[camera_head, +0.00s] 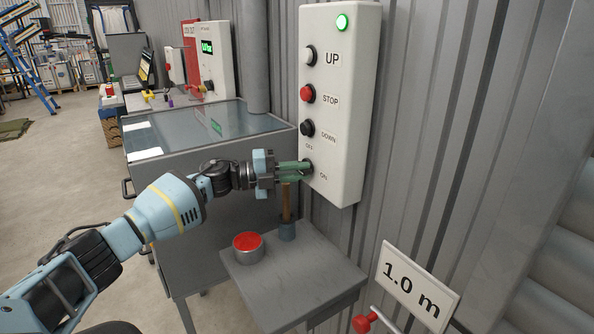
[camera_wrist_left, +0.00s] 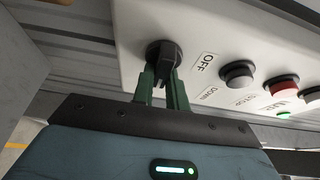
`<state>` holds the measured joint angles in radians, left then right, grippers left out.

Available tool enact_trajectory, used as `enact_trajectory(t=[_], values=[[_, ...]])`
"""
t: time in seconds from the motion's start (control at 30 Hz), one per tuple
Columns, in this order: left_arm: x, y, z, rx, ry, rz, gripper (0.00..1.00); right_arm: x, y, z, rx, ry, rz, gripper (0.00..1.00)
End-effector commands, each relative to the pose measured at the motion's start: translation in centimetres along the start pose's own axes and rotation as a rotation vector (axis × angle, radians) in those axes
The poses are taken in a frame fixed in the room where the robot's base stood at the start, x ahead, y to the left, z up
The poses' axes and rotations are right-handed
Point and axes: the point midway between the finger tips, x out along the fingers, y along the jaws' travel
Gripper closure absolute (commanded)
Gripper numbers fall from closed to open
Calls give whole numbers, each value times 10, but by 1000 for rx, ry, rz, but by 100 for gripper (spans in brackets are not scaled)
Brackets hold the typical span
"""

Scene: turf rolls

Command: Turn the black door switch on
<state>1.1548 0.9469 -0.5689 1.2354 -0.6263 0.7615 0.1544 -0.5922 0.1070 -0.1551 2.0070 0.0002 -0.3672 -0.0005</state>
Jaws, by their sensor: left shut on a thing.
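The black door switch (camera_wrist_left: 168,54) is a rotary knob at the bottom end of the white control panel (camera_head: 345,120). An OFF label (camera_wrist_left: 207,64) is beside it, and an ON label (camera_head: 324,175) shows in the head view. My left gripper (camera_head: 303,169) reaches the panel from the left. Its green fingers (camera_wrist_left: 162,88) are shut on the knob, one on each side. In the head view the fingers hide most of the knob. I cannot tell for sure which label the knob points at. My right gripper is in neither view.
Below my gripper, a small grey table (camera_head: 290,280) bears a red-filled tin (camera_head: 248,247) and a wooden-handled tool (camera_head: 287,210).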

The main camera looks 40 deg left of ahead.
Motion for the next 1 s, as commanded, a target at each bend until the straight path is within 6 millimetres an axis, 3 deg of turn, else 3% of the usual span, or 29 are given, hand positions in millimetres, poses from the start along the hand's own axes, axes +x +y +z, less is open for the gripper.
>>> enact_trajectory(t=[0.47, 0.5, 0.63, 1.0], values=[[0, 1, 0, 15, -1, 7, 100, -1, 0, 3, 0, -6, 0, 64], [0, 1, 0, 15, -1, 7, 83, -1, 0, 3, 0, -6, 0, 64], [0, 1, 0, 13, -1, 6, 66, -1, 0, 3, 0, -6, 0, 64], [0, -3, 0, 13, 0, 5, 64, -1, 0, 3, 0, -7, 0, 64]])
